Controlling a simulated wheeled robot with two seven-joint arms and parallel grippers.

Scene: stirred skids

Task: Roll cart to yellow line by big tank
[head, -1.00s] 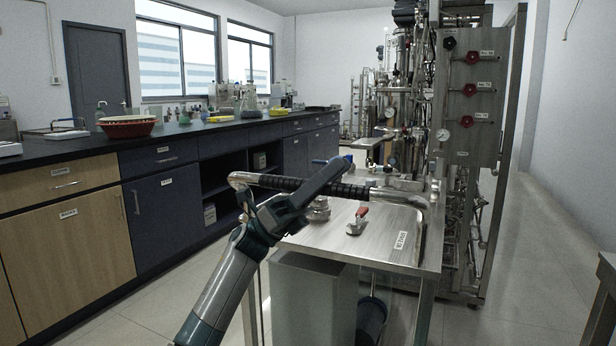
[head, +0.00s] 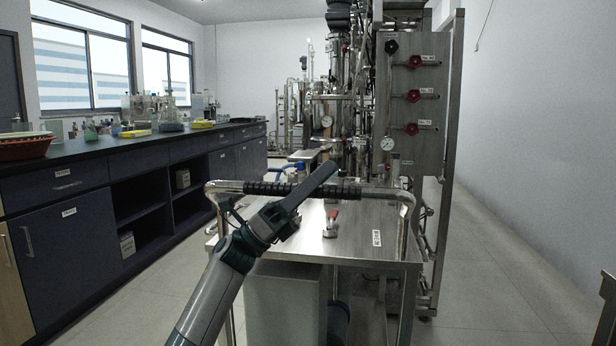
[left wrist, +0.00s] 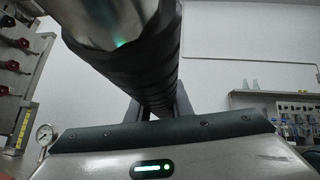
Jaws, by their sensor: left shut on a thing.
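The steel cart (head: 350,250) stands in front of me, with a chrome push handle (head: 228,186) that has a black ribbed grip in its middle. My left gripper (head: 308,190) is shut on this grip. In the left wrist view the black grip (left wrist: 150,62) runs between the two fingers. A red-handled valve piece (head: 331,222) and a white label are on the cart top. A tall steel vessel, possibly the big tank (head: 326,105), stands beyond the cart, partly hidden by pipework. I see no yellow line on the floor. My right gripper is out of view.
A tall steel panel (head: 400,75) with red knobs and a gauge rises just behind the cart's right side. A long dark lab bench (head: 90,200) runs along the left. Open floor (head: 490,280) lies to the right, before a white wall. A table corner (head: 609,290) shows at the right edge.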

